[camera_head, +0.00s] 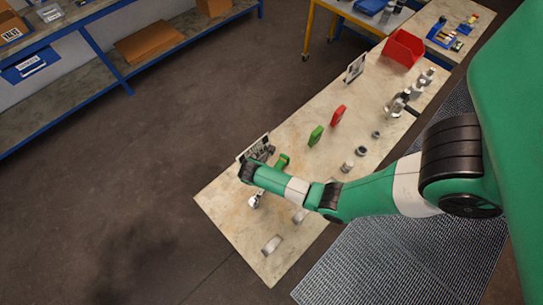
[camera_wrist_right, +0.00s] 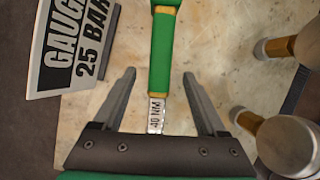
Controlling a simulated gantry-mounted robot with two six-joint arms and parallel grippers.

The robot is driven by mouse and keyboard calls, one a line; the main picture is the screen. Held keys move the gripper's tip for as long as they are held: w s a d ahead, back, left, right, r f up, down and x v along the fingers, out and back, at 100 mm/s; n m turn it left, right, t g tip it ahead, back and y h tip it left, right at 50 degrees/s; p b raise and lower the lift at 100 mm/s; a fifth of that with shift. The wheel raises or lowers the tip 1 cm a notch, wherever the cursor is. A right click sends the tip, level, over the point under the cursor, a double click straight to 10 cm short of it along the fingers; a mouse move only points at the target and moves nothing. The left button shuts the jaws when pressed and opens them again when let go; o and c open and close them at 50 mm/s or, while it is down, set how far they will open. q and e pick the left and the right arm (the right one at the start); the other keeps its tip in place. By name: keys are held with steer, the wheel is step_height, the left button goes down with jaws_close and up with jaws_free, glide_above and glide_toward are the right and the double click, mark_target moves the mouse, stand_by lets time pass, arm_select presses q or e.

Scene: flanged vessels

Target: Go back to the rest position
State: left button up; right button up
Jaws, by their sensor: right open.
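My right arm comes in from the right in the head view, and its wrist (camera_head: 250,173) is over the near part of the long table. In the right wrist view my right gripper (camera_wrist_right: 159,76) is open. Between its fingers lies a tool with a green handle (camera_wrist_right: 163,50), yellow bands and a metal shaft marked "40 NM" (camera_wrist_right: 156,113). The fingers are apart from it on both sides. In the head view a green handle (camera_head: 283,160) shows beside the wrist. My left gripper is not in view.
A "GAUGE 25 BAR" sign (camera_wrist_right: 72,45) stands close to the left finger. Brass-and-grey cylinders (camera_wrist_right: 288,143) are at right. Green (camera_head: 316,135) and red (camera_head: 338,115) upright pieces, several metal fittings and a red bin (camera_head: 403,48) stand farther along the table. The floor (camera_head: 130,190) at left is clear.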

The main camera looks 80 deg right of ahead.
steer(key=p+v, duration=0.1)
steer(key=v, duration=0.6)
steer(key=shift+a+r, duration=0.2)
steer(key=shift+r, duration=0.15)
steer(key=shift+r, duration=0.1)
